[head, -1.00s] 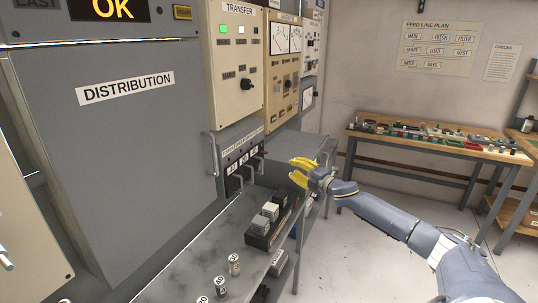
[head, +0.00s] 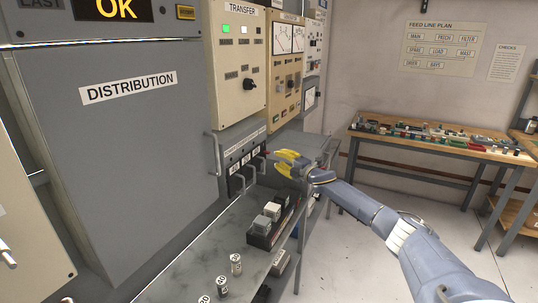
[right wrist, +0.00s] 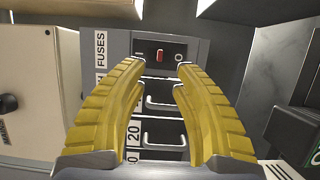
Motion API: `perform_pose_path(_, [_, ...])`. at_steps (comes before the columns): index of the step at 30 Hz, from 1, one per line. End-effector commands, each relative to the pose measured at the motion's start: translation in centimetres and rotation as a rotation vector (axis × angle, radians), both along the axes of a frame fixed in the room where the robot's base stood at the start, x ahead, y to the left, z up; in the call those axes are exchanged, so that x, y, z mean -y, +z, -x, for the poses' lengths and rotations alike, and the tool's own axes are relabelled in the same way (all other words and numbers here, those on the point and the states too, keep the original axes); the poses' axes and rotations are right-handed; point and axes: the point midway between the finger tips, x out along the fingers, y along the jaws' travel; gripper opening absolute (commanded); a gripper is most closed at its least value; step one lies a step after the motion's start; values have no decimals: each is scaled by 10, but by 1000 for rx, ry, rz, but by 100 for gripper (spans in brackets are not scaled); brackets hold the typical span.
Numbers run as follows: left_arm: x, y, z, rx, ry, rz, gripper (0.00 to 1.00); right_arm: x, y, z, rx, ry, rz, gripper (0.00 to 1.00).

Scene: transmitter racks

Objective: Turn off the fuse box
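The fuse box (head: 240,158) is a grey panel below the transfer cabinet, with a label strip and several black fuse holders with handles. In the right wrist view the fuse box (right wrist: 199,50) carries a small red switch (right wrist: 160,55) between an I mark on the left and an O mark on the right. My right gripper (head: 281,160) is in front of the box's right end. In the right wrist view the yellow fingers of my right gripper (right wrist: 160,66) are apart and empty, with the switch showing between their tips. I cannot tell any contact. My left gripper is out of view.
A grey shelf (head: 217,262) below the box bears a dark tray of fuse blocks (head: 261,239) and several labelled cylinders (head: 236,262). A wooden bench (head: 440,149) with parts is at the back right.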

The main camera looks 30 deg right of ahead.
Motion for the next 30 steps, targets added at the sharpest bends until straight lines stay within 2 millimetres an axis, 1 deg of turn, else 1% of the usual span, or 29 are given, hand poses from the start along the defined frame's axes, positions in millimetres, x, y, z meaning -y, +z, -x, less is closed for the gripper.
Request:
perform_pose_path(1, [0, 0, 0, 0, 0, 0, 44, -1, 1, -8, 2, -1, -2, 29])
perform_pose_path(9, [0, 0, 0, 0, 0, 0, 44, -6, 2, -42, 2, 0, -2, 29])
perform_pose_path(15, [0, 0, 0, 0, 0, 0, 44, -7, 2, -59, 1, -1, -1, 29])
perform_pose_path(21, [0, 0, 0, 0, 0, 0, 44, -9, 1, -69, 0, 0, 0, 29])
perform_pose_path(30, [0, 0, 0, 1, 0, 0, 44, -10, 1, -74, 0, 1, 1, 29])
